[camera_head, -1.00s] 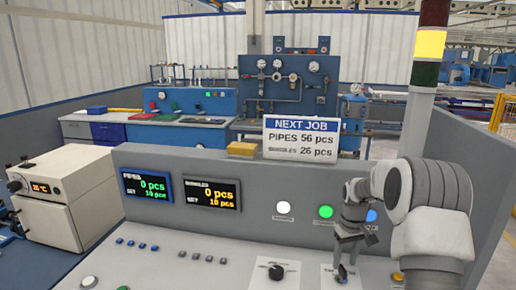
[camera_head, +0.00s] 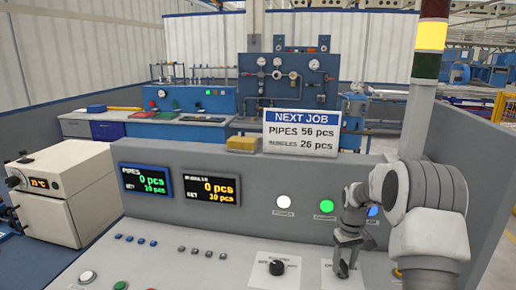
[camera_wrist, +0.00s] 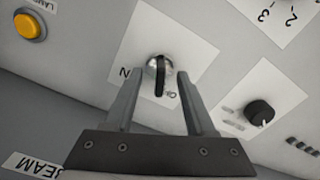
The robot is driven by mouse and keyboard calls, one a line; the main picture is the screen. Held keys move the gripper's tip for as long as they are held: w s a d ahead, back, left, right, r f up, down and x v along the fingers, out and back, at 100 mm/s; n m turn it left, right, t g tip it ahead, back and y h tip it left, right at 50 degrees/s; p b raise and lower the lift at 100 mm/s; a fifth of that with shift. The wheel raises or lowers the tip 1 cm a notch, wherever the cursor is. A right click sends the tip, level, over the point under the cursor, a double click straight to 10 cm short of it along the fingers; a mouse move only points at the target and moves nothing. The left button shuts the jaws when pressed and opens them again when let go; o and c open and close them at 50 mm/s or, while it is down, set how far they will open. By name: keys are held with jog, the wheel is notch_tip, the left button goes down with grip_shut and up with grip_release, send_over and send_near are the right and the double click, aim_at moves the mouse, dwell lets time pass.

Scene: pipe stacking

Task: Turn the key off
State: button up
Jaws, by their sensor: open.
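The key switch (camera_wrist: 160,70) is a round silver lock with a dark upright key or slot, on a white label in the wrist view. The label shows part of a word ending in N at its left and an O at lower right; the rest is hidden by the fingers. My gripper (camera_wrist: 158,86) is open, with one finger on each side of the switch. I cannot tell whether the fingers touch the key. In the head view my gripper (camera_head: 343,268) is low over the right part of the console, in front of its label, and hides the key.
A black rotary knob (camera_head: 277,267) stands left of my gripper; it also shows in the wrist view (camera_wrist: 260,113). A yellow button (camera_wrist: 28,26) is at the wrist view's upper left. White (camera_head: 283,202) and green (camera_head: 326,206) lamps are lit on the upright panel behind.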

jog(key=shift+f+b, duration=0.3)
jog(key=shift+f, duration=0.45)
grip_shut()
